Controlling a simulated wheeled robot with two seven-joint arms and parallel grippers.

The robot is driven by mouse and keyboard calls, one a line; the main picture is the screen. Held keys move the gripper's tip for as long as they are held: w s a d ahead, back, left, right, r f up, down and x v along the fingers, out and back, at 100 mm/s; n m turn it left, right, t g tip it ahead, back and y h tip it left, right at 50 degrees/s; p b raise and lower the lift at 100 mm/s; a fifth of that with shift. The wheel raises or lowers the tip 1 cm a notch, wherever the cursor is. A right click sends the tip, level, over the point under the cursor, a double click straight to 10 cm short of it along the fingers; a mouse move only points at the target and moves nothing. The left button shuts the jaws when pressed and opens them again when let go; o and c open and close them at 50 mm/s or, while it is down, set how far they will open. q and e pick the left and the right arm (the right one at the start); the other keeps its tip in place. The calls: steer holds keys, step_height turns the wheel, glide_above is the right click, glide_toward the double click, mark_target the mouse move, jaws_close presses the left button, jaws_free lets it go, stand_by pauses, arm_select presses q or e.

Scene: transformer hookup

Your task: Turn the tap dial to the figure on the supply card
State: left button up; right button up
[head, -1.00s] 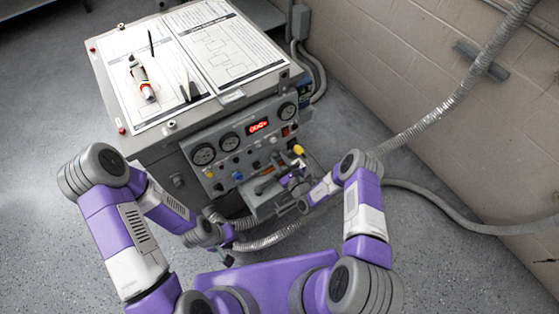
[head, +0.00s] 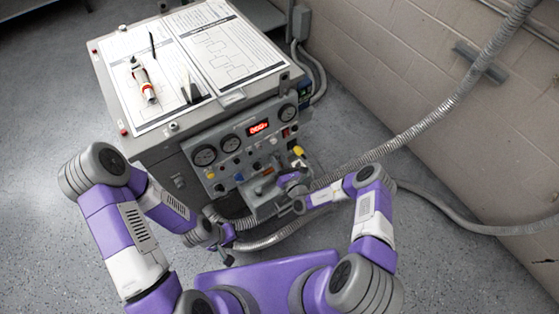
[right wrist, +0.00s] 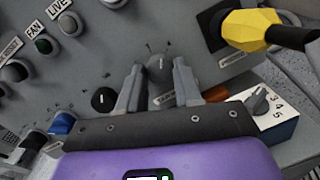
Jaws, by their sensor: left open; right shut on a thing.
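In the right wrist view a grey round knob (right wrist: 160,66) with tick marks around it sits on the grey panel. My right gripper (right wrist: 158,72) has a fingertip on each side of it and is shut on it. To its right, a small white block carries a grey dial (right wrist: 260,103) with the figures 3, 4 and 5 showing. In the head view my right gripper (head: 287,184) is small at the panel's lower right. My left gripper (head: 227,256) is open and empty, low before the cabinet. Printed sheets (head: 222,46) lie on the cabinet top; their text is too small to read.
The panel has round gauges (head: 204,156), a red lit display (head: 258,128) and several knobs. A yellow connector (right wrist: 247,29) is near the right gripper. A red and white tool (head: 146,85) lies on the sheets. Flexible conduits (head: 410,133) run at the right.

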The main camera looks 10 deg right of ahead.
steer(key=shift+m+g+h+p, duration=0.3)
steer(key=shift+m+p, duration=0.25)
steer(key=shift+m, duration=1.35)
steer(key=o, duration=1)
steer(key=shift+o, duration=0.2)
steer(key=shift+s, duration=0.1)
steer(key=p+v, duration=0.2)
steer(key=v, duration=0.5)
steer(key=shift+s, duration=0.25)
